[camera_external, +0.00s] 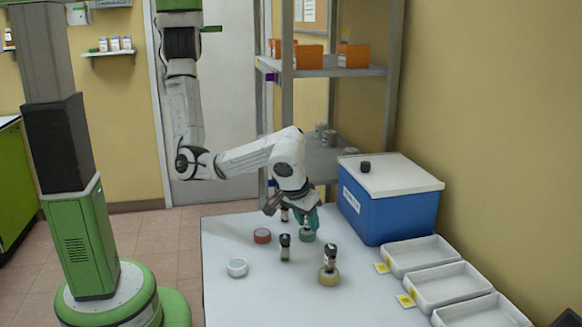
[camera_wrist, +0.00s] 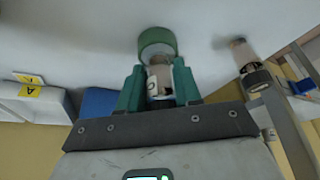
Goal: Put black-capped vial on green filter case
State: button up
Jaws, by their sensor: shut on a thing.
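My gripper (camera_external: 308,216) reaches down over the right-middle of the white table. Its green fingers are shut on a small vial, which shows between them in the wrist view (camera_wrist: 160,83) with a pale label; its cap is largely hidden. The green filter case (camera_external: 307,237) lies directly below the gripper and appears just beyond the vial in the wrist view (camera_wrist: 157,42). I cannot tell whether vial and case touch. A dark-capped vial (camera_external: 285,248) stands on the table, and another (camera_external: 330,256) stands on the yellow case (camera_external: 328,279). A further one (camera_external: 284,214) stands behind.
A red case (camera_external: 262,236) and a white case (camera_external: 237,268) lie left on the table (camera_external: 225,300). A blue cooler (camera_external: 385,210) with a black object (camera_external: 365,167) on its lid stands right. White trays (camera_external: 420,254) line the right edge. A metal shelf (camera_external: 330,72) rises behind.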

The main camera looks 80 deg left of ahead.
jog(key=shift+f, duration=0.2)
jog(key=o, duration=1)
jog(key=p+v, duration=0.1)
jog(key=v, duration=1.1)
jog(key=shift+r, duration=0.15)
